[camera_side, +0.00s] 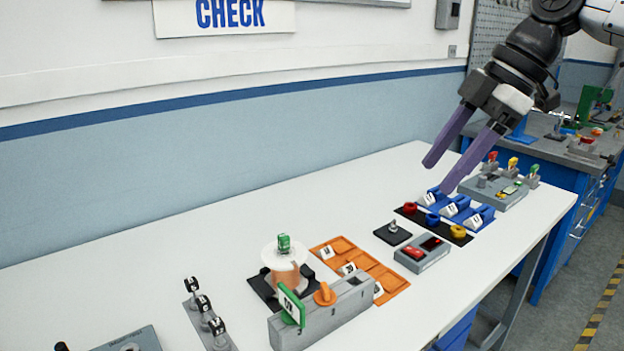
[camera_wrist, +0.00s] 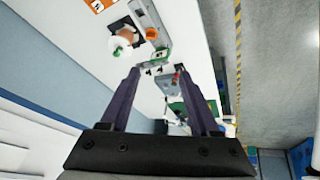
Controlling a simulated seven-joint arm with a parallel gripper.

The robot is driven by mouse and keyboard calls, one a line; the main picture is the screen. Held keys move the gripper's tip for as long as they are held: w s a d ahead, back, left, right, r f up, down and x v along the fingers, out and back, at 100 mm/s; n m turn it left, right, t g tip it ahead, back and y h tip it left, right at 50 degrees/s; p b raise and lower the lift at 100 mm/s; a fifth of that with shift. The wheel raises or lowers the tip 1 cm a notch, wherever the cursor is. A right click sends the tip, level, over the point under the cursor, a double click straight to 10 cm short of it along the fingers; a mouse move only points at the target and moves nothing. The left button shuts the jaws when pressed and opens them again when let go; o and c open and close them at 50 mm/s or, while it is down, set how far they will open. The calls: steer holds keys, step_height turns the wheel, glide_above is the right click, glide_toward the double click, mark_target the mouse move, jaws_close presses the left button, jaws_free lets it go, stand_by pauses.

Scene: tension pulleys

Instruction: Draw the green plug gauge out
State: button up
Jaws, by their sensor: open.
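My gripper (camera_side: 438,176) is open and empty, high above the far right part of the bench. In the wrist view its two fingers (camera_wrist: 158,69) are spread with nothing held between them. A green tagged piece (camera_side: 284,243) stands on top of a copper-coloured spool (camera_side: 286,276) with a white upper flange. A larger green labelled handle (camera_side: 292,305) sits at the left end of a grey block (camera_side: 335,317). A third green-topped piece (camera_side: 533,174) stands in a grey stand (camera_side: 494,193) at the right. Which is the plug gauge I cannot tell for sure.
An orange knob (camera_side: 325,294) is on the grey block. An orange compartment tray (camera_side: 372,268) lies behind it. Blue holders (camera_side: 455,208), a black strip with coloured rings (camera_side: 432,223) and a grey box with red parts (camera_side: 421,252) stand right. Black-topped posts (camera_side: 204,305) stand left.

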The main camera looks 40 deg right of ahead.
steer(key=w+a+r+n+g+y, duration=0.15)
steer(key=w+n, duration=0.25)
steer(key=w, duration=0.6)
steer(key=n+g+y, duration=0.2)
steer(key=g, duration=0.1)
glide_above(285, 235)
steer(key=d, duration=0.7)
step_height(285, 235, down, 15)
steer(key=shift+t+h, duration=0.25)
steer(key=x, duration=1.3)
steer(key=shift+a, duration=0.15)
jaws_close()
